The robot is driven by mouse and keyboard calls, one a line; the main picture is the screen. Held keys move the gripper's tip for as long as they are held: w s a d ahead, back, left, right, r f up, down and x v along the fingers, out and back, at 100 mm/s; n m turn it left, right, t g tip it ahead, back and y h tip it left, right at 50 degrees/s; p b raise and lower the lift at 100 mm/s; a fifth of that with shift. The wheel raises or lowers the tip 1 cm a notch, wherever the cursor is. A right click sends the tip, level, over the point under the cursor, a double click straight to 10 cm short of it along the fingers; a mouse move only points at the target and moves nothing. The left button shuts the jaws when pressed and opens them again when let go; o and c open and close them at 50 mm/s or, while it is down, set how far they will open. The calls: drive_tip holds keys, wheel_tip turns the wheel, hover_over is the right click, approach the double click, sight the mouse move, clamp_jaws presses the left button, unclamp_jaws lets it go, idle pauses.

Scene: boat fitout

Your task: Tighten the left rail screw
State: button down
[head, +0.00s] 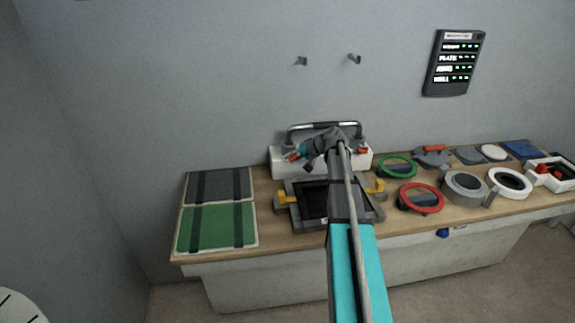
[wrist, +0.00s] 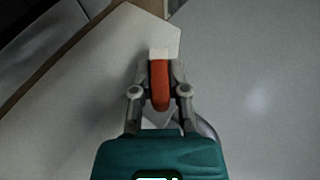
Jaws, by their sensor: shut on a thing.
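The metal rail (head: 322,126) stands on a white block (head: 281,169) against the back wall. My gripper (head: 293,157) is at the left end of this block, low in front of the rail's left foot. In the wrist view my gripper (wrist: 160,78) is shut on an orange-red piece (wrist: 160,90), one finger on each side. This piece seems to be the left rail screw's handle, and its far end meets a small pale block (wrist: 159,54). The screw's shaft and seat are hidden. Another orange-red piece (head: 362,151) shows at the rail's right end.
A grey frame (head: 295,217) with yellow clips lies in front of the rail block. Green and grey panels (head: 216,227) lie at the left. A green ring (head: 397,167), a red ring (head: 421,198) and other round parts crowd the right. My arm hides the bench's middle.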

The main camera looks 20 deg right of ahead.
drive_tip(key=t+y+b, duration=0.1)
drive_tip(key=y+b, duration=0.1)
drive_tip(key=b, duration=0.1)
drive_tip(key=m+t+y+b, duration=0.1)
drive_tip(key=y+b, duration=0.1)
drive_tip(key=b, duration=0.1)
drive_tip(key=shift+f+b, duration=0.3)
drive_tip(key=shift+a+r+m+t+y+b, duration=0.1)
drive_tip(key=shift+r+m+t+y+b, duration=0.1)
drive_tip(key=shift+m+t+y+b, duration=0.5)
drive_tip(key=shift+w+r, duration=0.1)
drive_tip(key=c, duration=0.6)
unclamp_jaws()
drive_tip(key=shift+c, duration=0.2)
drive_tip(key=shift+s, duration=0.25)
